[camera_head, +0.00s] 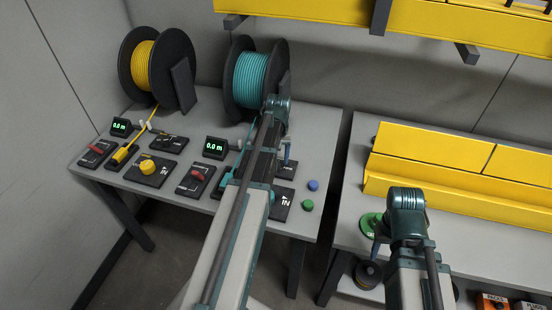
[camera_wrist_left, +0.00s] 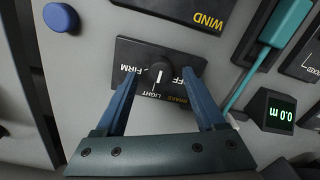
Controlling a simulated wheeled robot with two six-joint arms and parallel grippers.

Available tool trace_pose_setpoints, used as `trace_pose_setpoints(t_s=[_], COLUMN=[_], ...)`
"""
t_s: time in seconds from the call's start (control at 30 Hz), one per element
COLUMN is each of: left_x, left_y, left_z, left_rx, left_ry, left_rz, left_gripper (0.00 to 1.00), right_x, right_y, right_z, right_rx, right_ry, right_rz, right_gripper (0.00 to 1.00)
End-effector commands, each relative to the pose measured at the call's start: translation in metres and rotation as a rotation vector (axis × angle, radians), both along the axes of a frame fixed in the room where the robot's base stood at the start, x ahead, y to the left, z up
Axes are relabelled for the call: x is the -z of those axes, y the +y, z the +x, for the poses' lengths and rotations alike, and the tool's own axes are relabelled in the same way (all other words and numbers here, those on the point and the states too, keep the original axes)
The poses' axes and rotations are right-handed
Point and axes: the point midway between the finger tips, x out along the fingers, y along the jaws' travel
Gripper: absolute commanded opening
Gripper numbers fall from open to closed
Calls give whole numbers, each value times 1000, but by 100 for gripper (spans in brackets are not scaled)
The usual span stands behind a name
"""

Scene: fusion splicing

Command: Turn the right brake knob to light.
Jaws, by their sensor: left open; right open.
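The right brake panel (camera_wrist_left: 205,68) lies under my left gripper (camera_wrist_left: 160,73) in the left wrist view, marked FIRM, OFF and LIGHT. Its dark round knob (camera_wrist_left: 158,76) sits between the two fingertips. The knob's white line points down in the picture, toward the word LIGHT. The fingers are open, one on each side of the knob; I cannot tell whether they touch it. In the head view this panel (camera_head: 285,168) shows partly behind my left gripper (camera_head: 287,158). My right gripper (camera_head: 378,240) is open by the other table's left edge, near a green disc (camera_head: 371,225).
A WIND panel (camera_wrist_left: 180,12), a blue button (camera_wrist_left: 61,17), a teal lead (camera_wrist_left: 285,25) and a 0.0 m display (camera_wrist_left: 276,113) surround the brake panel. Teal (camera_head: 250,78) and yellow (camera_head: 142,66) reels stand behind. Yellow trays (camera_head: 450,185) lie on the right table.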

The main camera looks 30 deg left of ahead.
Motion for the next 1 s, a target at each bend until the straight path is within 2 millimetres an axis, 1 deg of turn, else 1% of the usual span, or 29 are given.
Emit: trace_pose_setpoints(t_s=[0.03,0.6,0.7,0.8,1.0], left_x=[-14,-99,-108,-112,-112], left_y=[0,-2,-3,-3,-3], left_z=[0,2,2,2,2], left_rx=[0,0,0,0,0], left_ry=[0,0,0,0,0], left_rz=[0,0,0,0,0], left_gripper=[72,72,72,72,72], right_x=[-14,-99,-108,-112,-112], right_y=[0,0,0,0,0], right_z=[0,0,0,0,0], right_rx=[0,0,0,0,0], right_ry=[0,0,0,0,0], right_rz=[0,0,0,0,0], right_gripper=[50,50,50,50,50])
